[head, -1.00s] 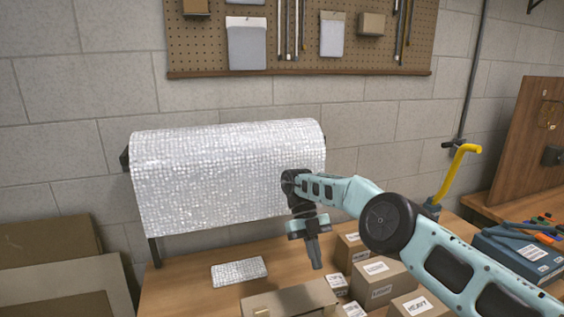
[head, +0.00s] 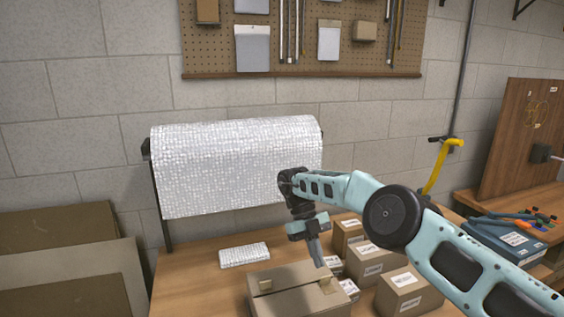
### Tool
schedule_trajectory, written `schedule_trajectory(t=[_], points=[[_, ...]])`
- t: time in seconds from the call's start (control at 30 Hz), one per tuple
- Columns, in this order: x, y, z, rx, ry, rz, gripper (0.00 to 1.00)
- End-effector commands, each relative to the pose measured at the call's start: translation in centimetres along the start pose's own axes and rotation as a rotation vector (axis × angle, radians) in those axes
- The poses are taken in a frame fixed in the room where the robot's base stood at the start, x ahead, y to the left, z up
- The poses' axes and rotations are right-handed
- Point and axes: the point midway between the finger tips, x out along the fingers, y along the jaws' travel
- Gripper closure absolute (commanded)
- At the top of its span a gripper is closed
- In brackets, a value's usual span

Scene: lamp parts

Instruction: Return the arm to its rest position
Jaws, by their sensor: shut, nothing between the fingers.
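My gripper (head: 316,252) points down at the end of my pale blue arm in the head view. It is shut and empty. It hangs above the workbench, close to the back right of a cardboard box (head: 297,300) with flaps. No lamp parts can be made out in this view.
A roll of silvery bubble wrap (head: 235,165) hangs behind the bench, with a small wrapped piece (head: 244,255) lying below it. Several labelled cardboard boxes (head: 404,291) stand to the right of my gripper. A blue toolbox (head: 508,243) is at far right. The bench (head: 190,280) is bare at left.

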Motion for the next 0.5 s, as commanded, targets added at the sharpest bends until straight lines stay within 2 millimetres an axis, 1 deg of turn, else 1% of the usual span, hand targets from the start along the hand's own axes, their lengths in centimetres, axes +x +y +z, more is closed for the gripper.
schedule_trajectory(t=[0.17, 0.27, 0.37, 0.47, 0.5], points=[[-1.4, -0.8, 1.1, -0.016, -0.126, -0.119, 1.0], [-2.8, -1.4, 1.9, -0.037, -0.224, -0.211, 1.0], [-4.7, -2.0, 2.7, -0.074, -0.34, -0.323, 1.0], [-7.4, -2.5, 3.4, -0.136, -0.482, -0.461, 1.0], [-8.8, -2.6, 3.6, -0.171, -0.548, -0.528, 1.0]])
